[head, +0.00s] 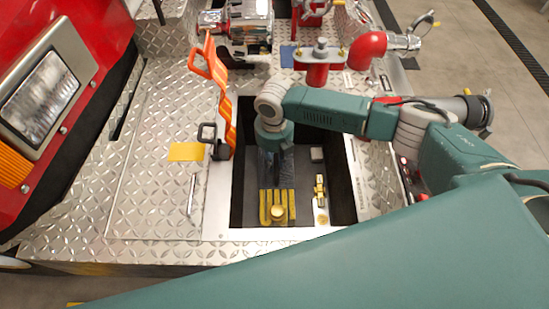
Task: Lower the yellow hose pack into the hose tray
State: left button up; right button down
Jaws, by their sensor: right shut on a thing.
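The yellow hose pack (291,204) shows as several upright folds with a round brass coupling at its near end. It is inside the outline of the dark hose tray (343,192), left of the tray's middle; I cannot tell whether it touches the floor. My right gripper (277,184) points down into the tray, shut on the far end of the hose pack. The fingertips are dark and partly hidden against the tray. My left gripper is not in view.
A brass fitting (320,190) stands at the tray's right side. An orange tool (221,95) lies along the left rim. A red pipe fitting (319,70) stands beyond the tray. The diamond-plate deck (150,150) at left is mostly clear.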

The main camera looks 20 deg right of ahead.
jog(key=shift+w+f, duration=0.15)
jog(key=shift+f, duration=0.35)
dwell(0.6)
jog(key=c, duration=1.5)
grip_release()
jog(key=shift+o, duration=1)
jog(key=shift+s+f, duration=0.25)
jog(key=shift+s, duration=0.05)
jog(key=shift+o, duration=0.9)
jog(key=shift+r, duration=0.15)
notch_tip(320, 180, up, 12)
jog(key=p, duration=1)
jog(key=shift+p, duration=0.3)
